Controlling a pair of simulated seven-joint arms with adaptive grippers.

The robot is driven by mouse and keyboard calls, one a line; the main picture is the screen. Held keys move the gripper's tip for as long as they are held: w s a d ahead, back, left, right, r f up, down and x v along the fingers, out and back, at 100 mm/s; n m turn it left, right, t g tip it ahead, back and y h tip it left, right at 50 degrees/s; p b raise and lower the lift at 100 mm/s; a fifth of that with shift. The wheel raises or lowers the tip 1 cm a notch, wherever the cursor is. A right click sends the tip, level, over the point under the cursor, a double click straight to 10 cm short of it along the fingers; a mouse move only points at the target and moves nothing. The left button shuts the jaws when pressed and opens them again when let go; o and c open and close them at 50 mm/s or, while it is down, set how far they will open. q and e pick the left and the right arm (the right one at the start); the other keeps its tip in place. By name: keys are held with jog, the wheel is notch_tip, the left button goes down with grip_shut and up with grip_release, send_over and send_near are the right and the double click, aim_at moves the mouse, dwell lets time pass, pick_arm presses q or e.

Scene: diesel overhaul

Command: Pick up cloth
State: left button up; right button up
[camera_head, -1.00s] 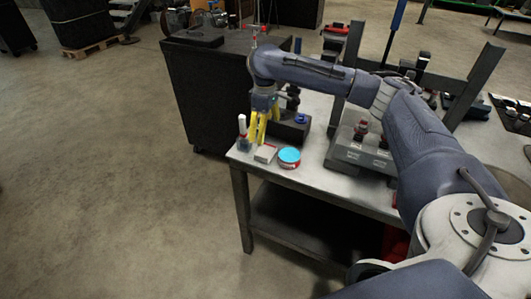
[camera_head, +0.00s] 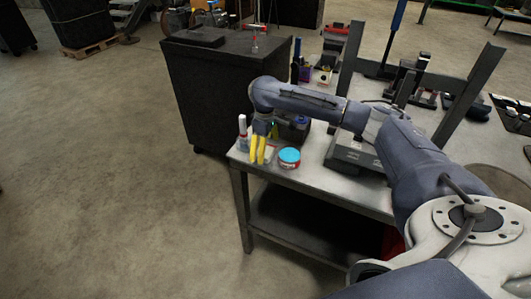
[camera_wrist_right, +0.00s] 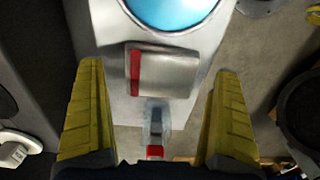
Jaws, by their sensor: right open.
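The cloth (camera_wrist_right: 168,74) is a small folded pale grey piece with a red stripe along one side. It lies flat on the bench top (camera_head: 320,174) near its front left corner. In the head view my right gripper's fingers mostly hide it. My right gripper (camera_head: 257,162) points down with its yellow fingers just over the cloth. In the right wrist view the open fingers (camera_wrist_right: 158,75) stand either side of the cloth, with clear gaps; nothing is held. My left gripper is not in view.
A round blue-topped tin (camera_head: 289,157) stands just right of the cloth. A white-topped bottle (camera_head: 242,128) stands to its left at the bench corner. A dark cabinet (camera_head: 215,95) is behind, and a grey machine block (camera_head: 355,154) lies to the right.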

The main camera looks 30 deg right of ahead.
jog(key=shift+f, duration=0.45)
jog(key=c, duration=1.3)
